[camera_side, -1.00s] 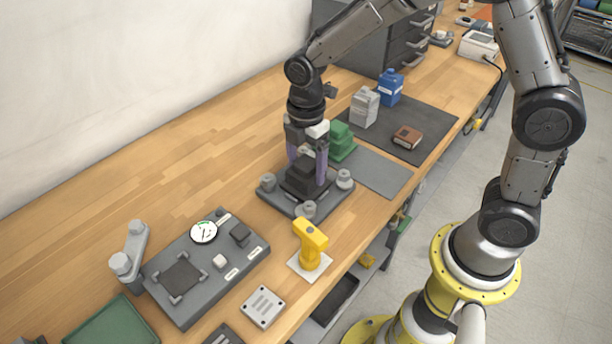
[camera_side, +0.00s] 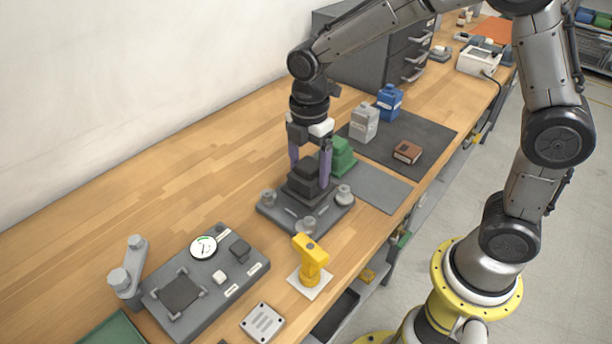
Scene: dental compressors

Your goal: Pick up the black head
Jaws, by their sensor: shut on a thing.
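The black head (camera_side: 305,178) is a dark stepped block over the dark grey base plate (camera_side: 280,215), which has round grey knobs at its corners. My gripper (camera_side: 309,178) points straight down from above. Its two purple fingers stand on either side of the head's upper part, and it is shut on the head. The head is upright. I cannot tell whether its underside touches the plate, as the lower part blends into the dark plate.
A green block (camera_side: 342,155) stands close behind my right finger. A yellow T-shaped piece (camera_side: 311,259) stands in front, and a grey fixture with a gauge (camera_side: 203,247) lies left of it. Grey and blue bottles (camera_side: 389,102) stand behind. Bare wood lies to the left.

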